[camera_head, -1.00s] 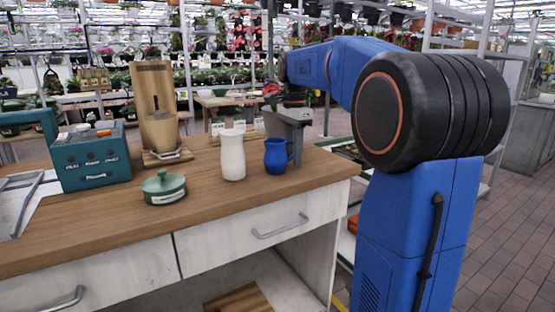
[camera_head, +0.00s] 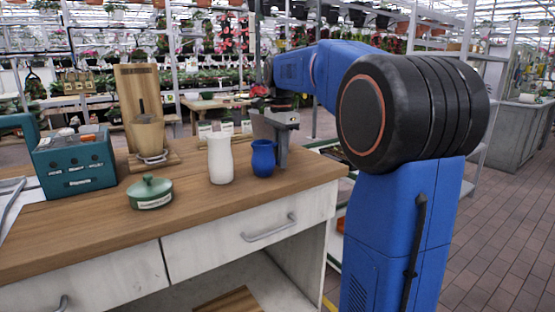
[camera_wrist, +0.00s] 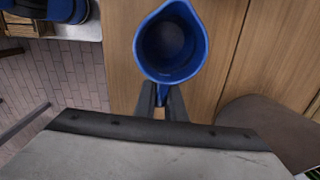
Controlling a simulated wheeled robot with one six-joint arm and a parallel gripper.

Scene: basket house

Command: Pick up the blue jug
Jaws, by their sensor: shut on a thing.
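The blue jug (camera_head: 263,159) stands upright on the wooden counter, near its right end, just right of a white vase. In the wrist view the jug (camera_wrist: 171,42) is seen from above, with its round opening showing and its handle toward my gripper. My gripper (camera_wrist: 162,101) is shut on the jug's handle, one finger on each side. In the head view my gripper (camera_head: 281,150) hangs down at the right side of the jug, and the handle is hidden there. I cannot tell any gap between the jug and the counter.
The white vase (camera_head: 220,158) stands close to the left of the jug. The counter's right edge is close by. The counter front (camera_head: 120,228) is clear.

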